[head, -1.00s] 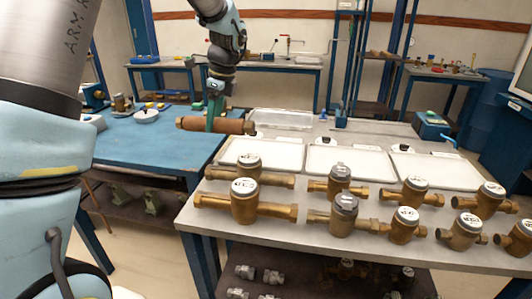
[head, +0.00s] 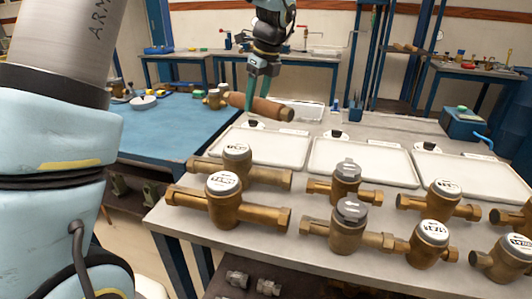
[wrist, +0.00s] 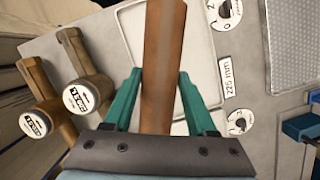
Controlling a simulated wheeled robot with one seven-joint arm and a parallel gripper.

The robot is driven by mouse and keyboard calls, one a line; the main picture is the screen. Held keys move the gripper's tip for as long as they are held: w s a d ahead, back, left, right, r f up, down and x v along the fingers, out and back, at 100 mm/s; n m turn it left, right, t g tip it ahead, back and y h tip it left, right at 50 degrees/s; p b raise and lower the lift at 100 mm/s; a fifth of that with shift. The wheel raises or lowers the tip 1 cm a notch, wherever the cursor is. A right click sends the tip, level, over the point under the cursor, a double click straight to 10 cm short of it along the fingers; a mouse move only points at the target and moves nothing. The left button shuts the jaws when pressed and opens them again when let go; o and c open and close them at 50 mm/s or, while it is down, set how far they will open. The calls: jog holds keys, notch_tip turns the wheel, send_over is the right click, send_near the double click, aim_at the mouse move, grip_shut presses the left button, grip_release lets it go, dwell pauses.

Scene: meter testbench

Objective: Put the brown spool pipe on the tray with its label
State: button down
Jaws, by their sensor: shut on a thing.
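My gripper (head: 263,88) is shut on the brown spool pipe (head: 275,110) and holds it above the bench, near the back of the left white tray (head: 262,160). The pipe lies roughly level, crosswise in the head view. In the wrist view the pipe (wrist: 163,50) runs between my two green fingers (wrist: 155,90), over a white tray (wrist: 197,50). A label reading "225 mm" (wrist: 228,77) sits beside that tray. The middle tray (head: 362,173) and right tray (head: 470,190) look empty. Label text is unreadable in the head view.
Several brass meters, such as one with a white cap (head: 224,200) and one with a grey cap (head: 348,225), stand in front of the trays. Round black-and-white items (head: 336,134) sit behind the trays. A blue table (head: 185,128) is at left, and a blue box (head: 464,123) at right.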

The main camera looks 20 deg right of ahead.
aim_at(268, 103)
jog(key=f, duration=0.1)
jog(key=b, duration=0.1)
jog(key=d+f, duration=0.1)
jog(key=shift+w+f+b, duration=0.25)
jog(key=shift+f+b, duration=0.05)
jog(key=shift+f, duration=0.05)
notch_tip(268, 103, down, 10)
jog(key=shift+r+p, duration=0.15)
jog(key=shift+p, duration=0.75)
jog(key=shift+c, duration=1)
grip_release()
jog(key=b+v, duration=0.1)
jog(key=v, duration=1.1)
jog(key=shift+b, duration=0.3)
